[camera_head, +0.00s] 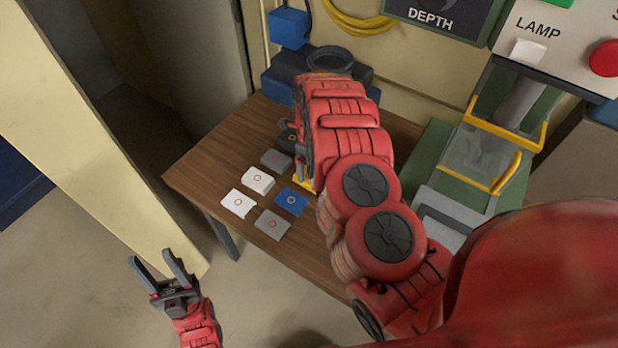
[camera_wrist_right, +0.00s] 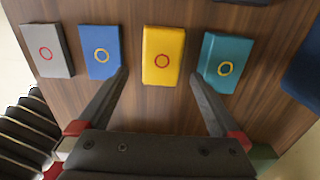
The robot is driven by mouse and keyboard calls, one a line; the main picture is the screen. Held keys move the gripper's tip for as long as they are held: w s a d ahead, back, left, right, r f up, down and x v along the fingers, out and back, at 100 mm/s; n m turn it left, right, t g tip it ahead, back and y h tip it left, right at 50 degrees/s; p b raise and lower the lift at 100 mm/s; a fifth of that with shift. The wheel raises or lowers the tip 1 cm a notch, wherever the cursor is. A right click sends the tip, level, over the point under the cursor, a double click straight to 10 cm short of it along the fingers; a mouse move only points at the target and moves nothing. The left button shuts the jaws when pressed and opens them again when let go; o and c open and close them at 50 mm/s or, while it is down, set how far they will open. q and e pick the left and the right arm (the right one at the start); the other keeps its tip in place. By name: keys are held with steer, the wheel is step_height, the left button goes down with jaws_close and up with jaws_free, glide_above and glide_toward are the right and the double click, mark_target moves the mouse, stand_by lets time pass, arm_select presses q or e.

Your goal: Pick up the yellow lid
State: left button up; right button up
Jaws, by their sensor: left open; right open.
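The yellow lid (camera_wrist_right: 163,57) lies flat on the wooden table in the right wrist view, with a red ring mark on it. In the head view only a small yellow edge (camera_head: 303,184) of it shows; my right arm hides the rest. My right gripper (camera_wrist_right: 161,76) is open and empty, with one finger on each side of the yellow lid's near end, apart from it. The right fingertips are near the blue lid (camera_wrist_right: 100,52) and the teal lid (camera_wrist_right: 221,62). My left gripper (camera_head: 157,266) is open and empty, left of the table over the floor.
Grey and white lids (camera_head: 238,203) lie beside the blue one on the wooden table (camera_head: 190,178). A dark blue box (camera_head: 280,88) stands at the table's back. A green machine with a yellow-framed clear guard (camera_head: 480,155) is at the right.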

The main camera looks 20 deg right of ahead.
mark_target(306, 184)
steer(key=shift+d+f+p, duration=0.15)
steer(key=shift+f+p, duration=0.35)
steer(key=shift+f, duration=0.45)
steer(key=shift+d+f+p, duration=0.1)
steer(key=shift+f+p, duration=0.4)
steer(key=shift+f, duration=0.4)
steer(key=shift+a+f, duration=0.1)
steer(key=shift+f, duration=0.75)
steer(key=c, duration=1.3)
steer(key=shift+r, duration=0.15)
